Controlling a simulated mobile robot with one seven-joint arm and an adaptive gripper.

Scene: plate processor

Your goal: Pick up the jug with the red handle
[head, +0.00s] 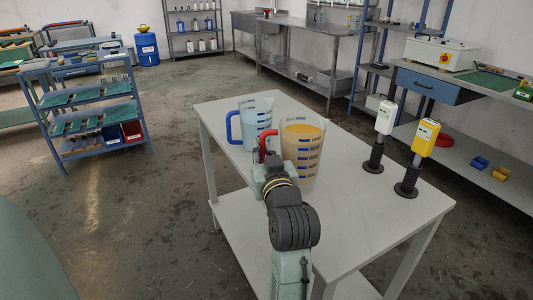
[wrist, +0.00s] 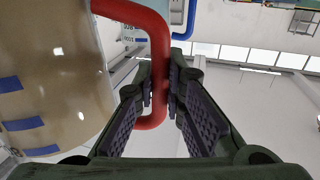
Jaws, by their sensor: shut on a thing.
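The jug with the red handle (head: 304,152) is clear with blue marks and holds amber liquid. It is upright at the table's middle; whether its base touches the tabletop is hard to tell. My gripper (head: 268,163) is at the left side of this jug, at its red handle. In the wrist view the fingers of my gripper (wrist: 159,90) are shut on the red handle (wrist: 158,40), one on each side. The jug's body (wrist: 45,75) fills the left of that view. The jug's lower front is partly hidden by my arm in the head view.
A jug with a blue handle (head: 256,118) stands close behind, to the left. Two upright devices on black stands, one white (head: 385,117) and one yellow (head: 424,138), stand on the right of the white table (head: 375,215). The table's front right is clear.

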